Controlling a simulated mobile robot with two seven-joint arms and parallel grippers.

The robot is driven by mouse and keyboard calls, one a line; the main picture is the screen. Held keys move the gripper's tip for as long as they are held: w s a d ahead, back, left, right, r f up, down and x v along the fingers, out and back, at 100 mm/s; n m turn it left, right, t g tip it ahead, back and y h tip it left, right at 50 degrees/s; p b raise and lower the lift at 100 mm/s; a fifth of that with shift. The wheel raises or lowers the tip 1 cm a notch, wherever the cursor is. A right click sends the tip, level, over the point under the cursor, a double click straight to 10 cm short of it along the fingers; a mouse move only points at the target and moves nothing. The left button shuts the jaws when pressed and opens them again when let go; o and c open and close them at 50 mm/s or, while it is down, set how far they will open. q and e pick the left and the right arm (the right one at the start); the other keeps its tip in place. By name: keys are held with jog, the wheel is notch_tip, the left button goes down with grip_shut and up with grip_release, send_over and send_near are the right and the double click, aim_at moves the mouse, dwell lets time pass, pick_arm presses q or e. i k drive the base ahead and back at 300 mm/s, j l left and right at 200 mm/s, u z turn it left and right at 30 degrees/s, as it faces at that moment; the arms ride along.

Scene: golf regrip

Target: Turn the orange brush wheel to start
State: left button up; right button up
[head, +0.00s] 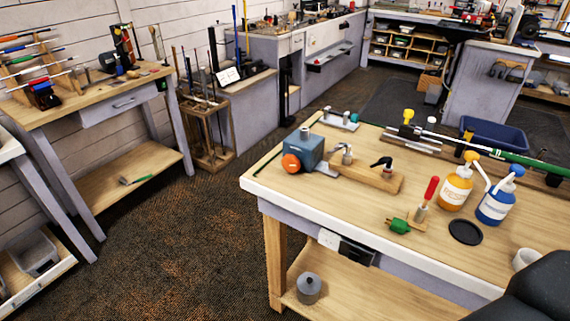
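The orange brush wheel (291,163) is a round disc on the front left face of a small blue-grey machine box (307,149). The box stands near the left corner of the wooden workbench (330,201). The wheel faces the open floor on the left and nothing covers it. Whether it is turning cannot be told. Neither of my grippers is in view.
A wooden block with clamps (366,177) stands right of the machine. A red-handled tool (429,192), an orange bottle (456,187), a blue bottle (497,200) and a black disc (466,232) stand farther right. A dark shape (538,291) fills the bottom right corner. Carpet left of the bench is clear.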

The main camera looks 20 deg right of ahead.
aim_at(290, 162)
jog(key=z, duration=0.65)
jog(key=j+z, duration=0.1)
jog(key=z, duration=0.35)
jog(key=i+j+z, duration=0.1)
jog(key=z, duration=0.35)
jog(key=j+z, duration=0.15)
jog(key=z, duration=0.3)
jog(key=j+z, duration=0.85)
jog(key=k+j+z, duration=0.1)
jog(key=j+z, duration=0.15)
jog(key=j, duration=0.15)
jog(key=k+j+z, duration=0.25)
jog(key=j, duration=0.15)
jog(key=k+j, duration=0.15)
jog(key=j, duration=0.25)
jog(key=k+j, duration=0.1)
jog(key=j, duration=0.25)
jog(key=k+j+z, duration=0.1)
jog(key=j, duration=0.3)
jog(key=k+j, duration=0.2)
jog(key=j, duration=0.15)
jog(key=k+j+z, duration=0.1)
jog(key=j, duration=0.3)
